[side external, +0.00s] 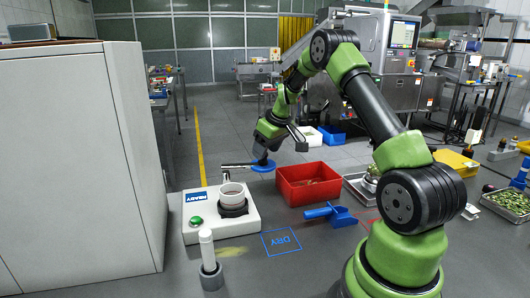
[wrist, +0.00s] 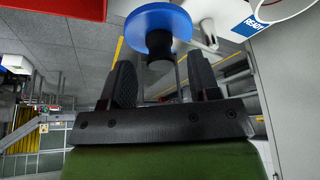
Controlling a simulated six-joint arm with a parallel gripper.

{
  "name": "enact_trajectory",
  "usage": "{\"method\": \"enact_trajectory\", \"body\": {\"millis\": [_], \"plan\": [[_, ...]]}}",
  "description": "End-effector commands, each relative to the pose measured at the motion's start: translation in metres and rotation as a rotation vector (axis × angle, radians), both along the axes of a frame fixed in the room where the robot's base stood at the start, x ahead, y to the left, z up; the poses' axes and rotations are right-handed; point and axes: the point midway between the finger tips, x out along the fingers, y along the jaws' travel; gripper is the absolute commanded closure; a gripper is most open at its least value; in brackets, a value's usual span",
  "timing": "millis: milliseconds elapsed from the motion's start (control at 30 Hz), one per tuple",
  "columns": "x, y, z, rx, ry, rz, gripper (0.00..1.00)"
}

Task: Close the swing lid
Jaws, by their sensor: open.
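The swing lid is a blue disc (side external: 262,167) with a black knob (wrist: 160,46). It stands swung out to the right of the white READY device (side external: 222,226), on a metal arm (side external: 237,165). The device's pale open cup (side external: 232,194) is uncovered. My gripper (side external: 265,152) is at the lid, on its knob side. In the wrist view, my gripper (wrist: 161,70) is open, with the knob in line with the gap between its fingers. I cannot tell how deep the knob sits between them or whether they touch it.
A red bin (side external: 309,184) stands just right of the lid, with a blue scoop (side external: 330,214) in front of it. A white tube in a grey holder (side external: 211,276) stands before the device. A large white cabinet (side external: 75,170) is at left.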

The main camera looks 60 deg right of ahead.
Motion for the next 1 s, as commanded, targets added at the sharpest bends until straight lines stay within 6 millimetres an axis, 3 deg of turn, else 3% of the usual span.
{"method": "enact_trajectory", "body": {"millis": [167,433,700,1000], "plan": [[0.0054,-0.0005,-0.0129,0.001,0.000,0.000,0.44],[0.0059,-0.0007,-0.0139,0.000,-0.001,0.000,0.44],[0.0058,-0.0007,-0.0137,0.000,-0.001,0.000,1.00],[0.0039,0.0022,-0.0134,0.001,0.000,-0.026,1.00]]}}
